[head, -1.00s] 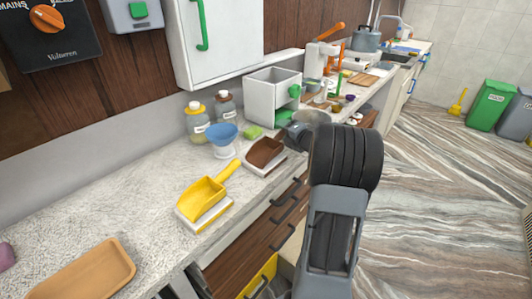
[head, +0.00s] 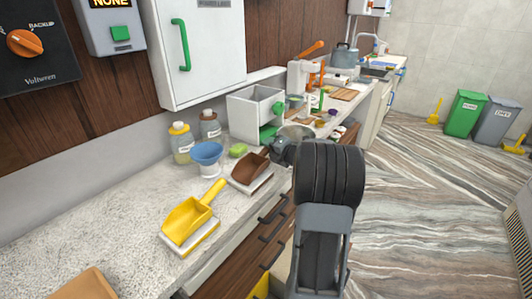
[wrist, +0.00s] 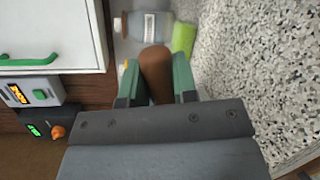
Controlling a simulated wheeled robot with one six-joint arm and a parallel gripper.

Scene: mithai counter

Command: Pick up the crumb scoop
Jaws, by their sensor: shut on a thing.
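Two scoops show in the head view. A brown scoop (head: 249,168) is at or just above a white block (head: 258,184) on the counter, beside my arm. I cannot tell whether it is clear of the block. A yellow scoop (head: 187,218) rests on another white block (head: 199,239), nearer and to the left. In the wrist view my gripper (wrist: 156,84) has its green fingers on both sides of the brown scoop's handle (wrist: 156,68), shut on it. In the head view my arm hides most of the grip.
A blue bowl on a white stand (head: 207,155), two jars (head: 182,143) and a green block (head: 238,150) stand behind the brown scoop. A white box with a green knob (head: 254,112) is close beyond. A wall cabinet (head: 208,50) hangs above.

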